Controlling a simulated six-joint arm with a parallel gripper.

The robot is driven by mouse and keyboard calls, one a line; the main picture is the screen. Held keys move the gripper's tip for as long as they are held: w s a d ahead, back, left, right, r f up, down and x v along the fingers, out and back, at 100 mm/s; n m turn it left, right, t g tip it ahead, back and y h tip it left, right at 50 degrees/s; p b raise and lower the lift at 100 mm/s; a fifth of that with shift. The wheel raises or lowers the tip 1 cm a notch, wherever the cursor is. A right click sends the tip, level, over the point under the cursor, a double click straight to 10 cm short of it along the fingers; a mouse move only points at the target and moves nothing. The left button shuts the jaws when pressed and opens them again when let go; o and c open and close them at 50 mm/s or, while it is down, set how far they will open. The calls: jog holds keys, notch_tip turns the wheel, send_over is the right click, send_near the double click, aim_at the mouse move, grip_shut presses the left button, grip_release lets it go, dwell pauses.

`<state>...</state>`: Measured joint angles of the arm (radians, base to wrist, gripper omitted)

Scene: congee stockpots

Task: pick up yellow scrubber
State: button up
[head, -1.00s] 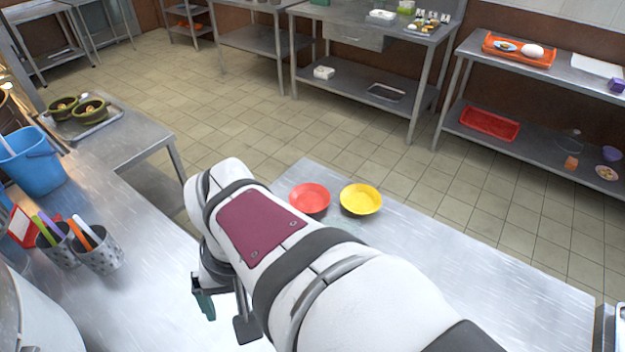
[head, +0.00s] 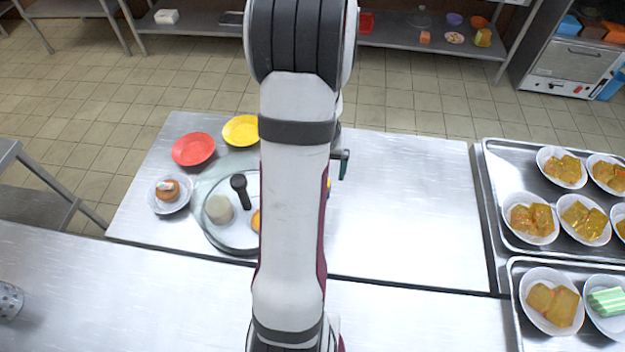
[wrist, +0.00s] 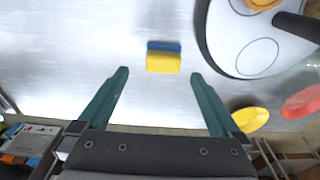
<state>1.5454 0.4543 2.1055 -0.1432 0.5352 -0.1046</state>
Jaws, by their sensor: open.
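The yellow scrubber (wrist: 163,62) is a small block with a blue layer along one side. In the wrist view it lies on the steel table, just beyond the fingertips and roughly centred between them. In the head view my arm hides most of it; a small yellow bit shows at the arm's right edge. My gripper (wrist: 160,75) is open and empty, its teal fingers on either side of the line to the scrubber. In the head view only part of a teal finger shows beside my arm.
Metal trays (head: 495,232) of food bowls are at right. The table between is clear.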

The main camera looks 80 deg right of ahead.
jog(key=f, duration=0.4)
jog(key=d+f, duration=0.1)
jog(key=f, duration=0.2)
jog(key=shift+w, duration=0.25)
jog(key=shift+d, duration=0.1)
jog(key=c, duration=1.4)
jog(key=r, duration=0.4)
jog(key=shift+s+r, duration=0.25)
jog(key=shift+r, duration=0.1)
jog(key=shift+c, duration=0.2)
jog(key=s+a+r, duration=0.5)
jog(key=s+r, duration=0.1)
jog(key=s, duration=0.3)
jog(key=shift+s+a+r, duration=0.2)
jog(key=shift+s+a, duration=0.15)
jog(key=shift+s, duration=0.05)
